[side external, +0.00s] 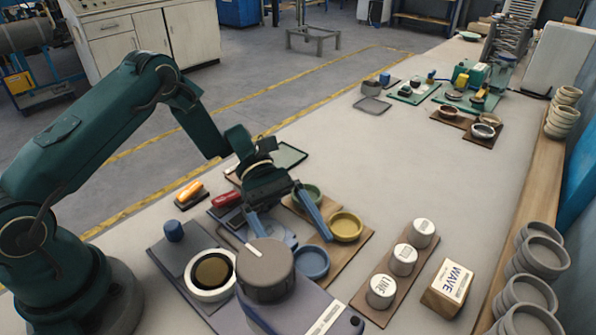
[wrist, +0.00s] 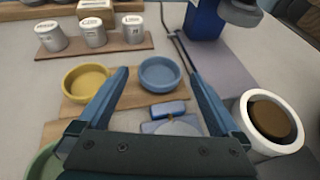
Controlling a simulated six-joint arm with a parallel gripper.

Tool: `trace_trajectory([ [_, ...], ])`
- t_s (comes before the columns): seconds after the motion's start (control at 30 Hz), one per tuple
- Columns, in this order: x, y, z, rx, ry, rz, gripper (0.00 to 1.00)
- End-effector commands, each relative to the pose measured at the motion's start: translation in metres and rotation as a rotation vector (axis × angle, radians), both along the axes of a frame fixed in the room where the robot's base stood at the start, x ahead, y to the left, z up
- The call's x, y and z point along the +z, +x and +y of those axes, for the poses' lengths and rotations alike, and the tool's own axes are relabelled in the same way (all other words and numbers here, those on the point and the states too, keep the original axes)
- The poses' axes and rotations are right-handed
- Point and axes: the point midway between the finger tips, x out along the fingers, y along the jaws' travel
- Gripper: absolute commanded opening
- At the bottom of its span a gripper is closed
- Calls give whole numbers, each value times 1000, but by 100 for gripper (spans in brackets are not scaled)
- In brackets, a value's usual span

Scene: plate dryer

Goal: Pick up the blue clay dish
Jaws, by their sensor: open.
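The blue clay dish (side external: 311,262) is a small round bowl on a wooden board, below and in front of my gripper in the side view. It also shows in the wrist view (wrist: 160,75), ahead of and roughly between my fingers. My gripper (side external: 288,228) is open and empty above the board, with its blue fingers spread wide. In the wrist view, my gripper (wrist: 163,88) has its fingers pointing toward the dishes, and the left finger partly overlaps the board. Nothing is held.
A yellow dish (side external: 346,227) and a green dish (side external: 308,194) share the wooden board (side external: 357,245). A dark grey cylinder (side external: 265,270) stands close to the blue dish. A white-rimmed bowl (side external: 209,272) sits left. Labelled canisters (side external: 381,291) stand on a board right.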

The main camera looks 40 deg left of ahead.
Motion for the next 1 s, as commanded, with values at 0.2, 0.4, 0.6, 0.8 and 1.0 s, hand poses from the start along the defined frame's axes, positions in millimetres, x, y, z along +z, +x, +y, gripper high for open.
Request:
trace_trajectory([
  [0.2, -8, -5, -18, -1, 1, 0, 100],
  [0.4, -8, -5, -19, 0, 1, 0, 100],
  [0.6, -8, -5, -19, 0, 2, -1, 54],
  [0.8, -8, -5, -19, 0, 1, 0, 17],
  [1.0, -7, -5, -19, 0, 2, -1, 17],
])
